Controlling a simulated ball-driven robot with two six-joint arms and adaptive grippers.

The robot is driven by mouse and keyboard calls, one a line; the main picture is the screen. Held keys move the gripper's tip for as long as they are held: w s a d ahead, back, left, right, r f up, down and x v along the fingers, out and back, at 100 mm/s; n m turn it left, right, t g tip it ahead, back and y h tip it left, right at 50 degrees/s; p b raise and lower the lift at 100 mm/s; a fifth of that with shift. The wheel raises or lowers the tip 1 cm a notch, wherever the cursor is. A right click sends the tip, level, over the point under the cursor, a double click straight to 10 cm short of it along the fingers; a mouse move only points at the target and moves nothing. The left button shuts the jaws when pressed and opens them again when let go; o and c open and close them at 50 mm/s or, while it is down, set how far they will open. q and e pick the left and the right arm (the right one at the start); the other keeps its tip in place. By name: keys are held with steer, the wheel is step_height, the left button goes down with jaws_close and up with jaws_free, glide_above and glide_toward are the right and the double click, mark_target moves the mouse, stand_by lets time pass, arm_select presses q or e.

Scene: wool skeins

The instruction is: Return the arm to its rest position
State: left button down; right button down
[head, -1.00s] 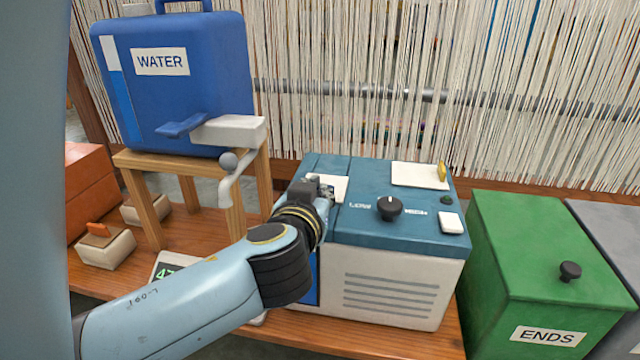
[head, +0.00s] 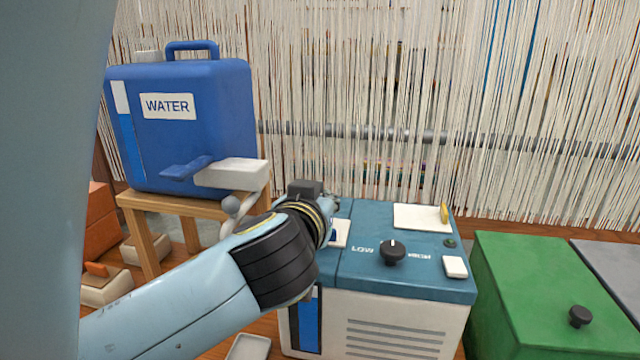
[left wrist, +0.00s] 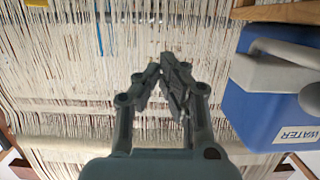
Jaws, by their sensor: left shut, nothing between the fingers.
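My left arm comes in from the left in the head view. Its left gripper (head: 328,205) is mostly hidden behind its own wrist, above the left part of the blue-topped machine (head: 400,285). In the left wrist view the left gripper (left wrist: 163,75) shows its two fingers drawn together with nothing between them, in front of the hanging white yarn (left wrist: 60,90). My right gripper is in neither view.
A blue water container (head: 190,110) with a tap stands on a wooden stand (head: 140,203) at left. It also shows in the left wrist view (left wrist: 250,115). A green bin (head: 540,290) stands right of the machine. Hanging yarn (head: 400,90) fills the back.

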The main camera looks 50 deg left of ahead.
arm_select(q)
step_height(320, 180, up, 3)
steer(key=shift+r, duration=0.2)
steer(key=shift+f, duration=0.1)
